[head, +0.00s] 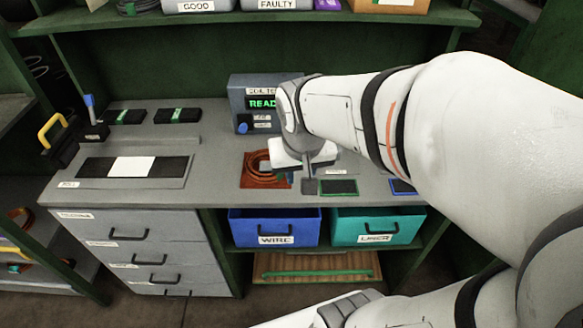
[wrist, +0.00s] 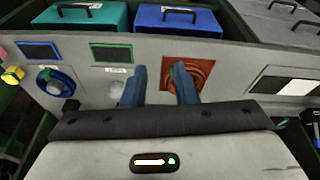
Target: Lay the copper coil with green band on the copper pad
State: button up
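The copper pad (head: 249,184) lies on the grey bench top below the tester, and a copper coil (head: 258,162) lies on it. In the wrist view the coil (wrist: 197,72) also shows on the pad (wrist: 222,61), partly behind one finger. A small green patch shows by that finger, seemingly the coil's band. My gripper (head: 307,178) is just right of the pad in the head view.
A tester box (head: 252,100) stands behind the pad. Green-edged (head: 338,187) and blue-edged (head: 402,187) dark plates lie to the right. A blue coil (wrist: 55,80) shows in the wrist view. A black-and-white strip (head: 132,167) lies left. Blue (head: 273,227) and teal (head: 377,226) bins sit below.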

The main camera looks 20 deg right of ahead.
jog(key=shift+n+y, duration=0.4)
jog(key=shift+n, duration=0.5)
jog(key=s, duration=0.1)
jog(key=s+a, duration=0.1)
jog(key=s, duration=0.3)
jog(key=shift+s+a+r, duration=0.2)
jog(key=shift+r, duration=0.05)
dwell(0.5)
